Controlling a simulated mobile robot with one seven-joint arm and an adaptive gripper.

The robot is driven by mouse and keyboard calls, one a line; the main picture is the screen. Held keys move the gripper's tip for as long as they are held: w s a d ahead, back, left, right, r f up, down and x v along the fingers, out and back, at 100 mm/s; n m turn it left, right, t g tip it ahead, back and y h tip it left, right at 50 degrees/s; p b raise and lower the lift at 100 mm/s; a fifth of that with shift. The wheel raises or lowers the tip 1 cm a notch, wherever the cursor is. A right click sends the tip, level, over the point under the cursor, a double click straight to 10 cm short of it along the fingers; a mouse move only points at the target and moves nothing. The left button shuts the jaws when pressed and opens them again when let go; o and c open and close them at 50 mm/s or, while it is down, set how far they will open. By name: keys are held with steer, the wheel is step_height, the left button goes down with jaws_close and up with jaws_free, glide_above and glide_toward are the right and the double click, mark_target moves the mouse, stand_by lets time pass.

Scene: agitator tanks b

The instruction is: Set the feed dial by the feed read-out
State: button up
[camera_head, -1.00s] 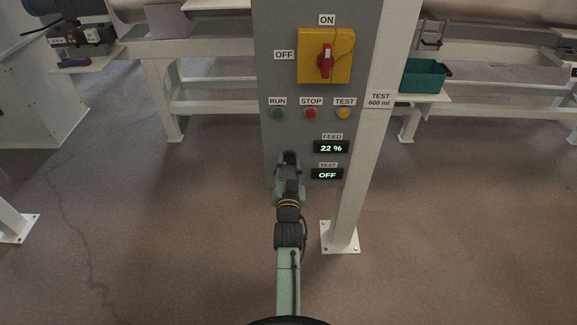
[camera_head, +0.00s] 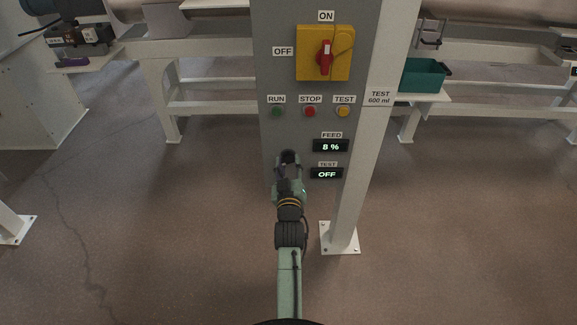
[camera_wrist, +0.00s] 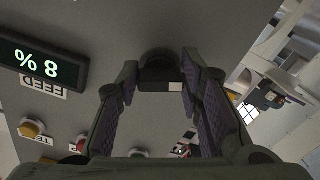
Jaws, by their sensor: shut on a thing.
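The feed dial (camera_wrist: 158,62) is a dark knob between the fingertips of my gripper (camera_wrist: 162,80) in the wrist view. A small pale mark shows at its near edge. My gripper is shut on it, one finger on each side. In the head view my gripper (camera_head: 289,160) reaches the lower left of the grey panel and mostly hides the dial. The feed read-out (camera_head: 331,146) shows 8 %, to the right of my gripper; it also appears upside down in the wrist view (camera_wrist: 38,62).
Above are the RUN (camera_head: 277,112), STOP (camera_head: 310,111) and TEST (camera_head: 343,111) buttons and a red switch on a yellow plate (camera_head: 324,53). The test read-out (camera_head: 327,173) shows OFF. A white post (camera_head: 354,180) stands close on the right.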

steer(key=shift+r+n, duration=0.15)
steer(key=shift+n, duration=1.25)
steer(key=shift+d, duration=0.1)
steer(key=o, duration=1.2)
steer(key=shift+c, duration=0.2)
steer(key=s, duration=0.7)
steer(key=shift+s, duration=0.25)
